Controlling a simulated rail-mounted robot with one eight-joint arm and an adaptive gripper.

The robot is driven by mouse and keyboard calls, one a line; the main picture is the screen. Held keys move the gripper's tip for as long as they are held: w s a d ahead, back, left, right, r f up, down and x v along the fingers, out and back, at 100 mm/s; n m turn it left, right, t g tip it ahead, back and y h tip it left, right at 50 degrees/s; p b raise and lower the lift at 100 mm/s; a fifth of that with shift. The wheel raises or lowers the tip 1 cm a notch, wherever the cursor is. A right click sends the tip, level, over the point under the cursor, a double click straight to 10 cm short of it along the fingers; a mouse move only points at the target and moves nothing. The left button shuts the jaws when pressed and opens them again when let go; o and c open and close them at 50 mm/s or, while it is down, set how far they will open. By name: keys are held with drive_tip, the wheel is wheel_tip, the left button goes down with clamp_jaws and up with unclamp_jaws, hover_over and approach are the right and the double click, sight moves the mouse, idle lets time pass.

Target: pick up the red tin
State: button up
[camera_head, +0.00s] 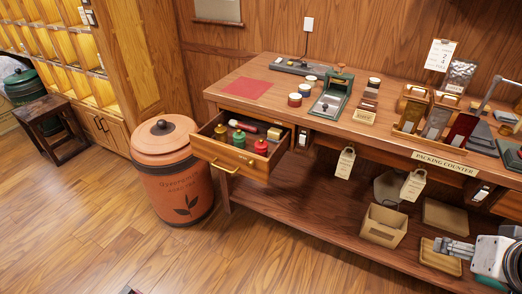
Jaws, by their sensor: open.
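A red tin (261,146) with a gold-coloured knob on top stands upright in the open drawer (228,166) at the left end of the counter. A similar green tin (239,139) stands just left of it in the drawer. My gripper (440,246) is at the lower right, open, in front of the counter's lower shelf and far from the red tin. Its fingers look small and partly blend with the shelf. I see nothing between them.
The packing counter (222,93) holds a red mat (247,88), small round tins and a rack of packets. Tags hang from its front edge. An orange lidded bin (168,172) stands left of the drawer. Boxes (384,225) sit on the lower shelf. The floor in front is clear.

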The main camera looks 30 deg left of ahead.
drive_tip(key=w+a+r+n+g+y, duration=0.1)
drive_tip(key=w+a+r, duration=0.25)
drive_tip(key=w, duration=0.25)
drive_tip(key=w+a+r+n, duration=0.1)
drive_tip(key=w+a+r, duration=0.1)
drive_tip(key=w+a, duration=0.35)
drive_tip(key=n+g+y, duration=0.2)
drive_tip(key=n+g, duration=0.1)
drive_tip(key=n, duration=0.5)
hover_over(260, 144)
drive_tip(key=s+d, duration=0.2)
drive_tip(key=d, duration=0.2)
wheel_tip(260, 144, down, 15)
drive_tip(key=x, duration=0.4)
drive_tip(key=b+x, duration=0.1)
drive_tip(key=x, duration=0.4)
drive_tip(key=a+b+x, duration=0.1)
drive_tip(key=x, duration=0.4)
drive_tip(key=shift+s+r, duration=0.1)
drive_tip(key=shift+s, duration=0.25)
drive_tip(key=shift+c, duration=0.5)
drive_tip(key=c, duration=1.2)
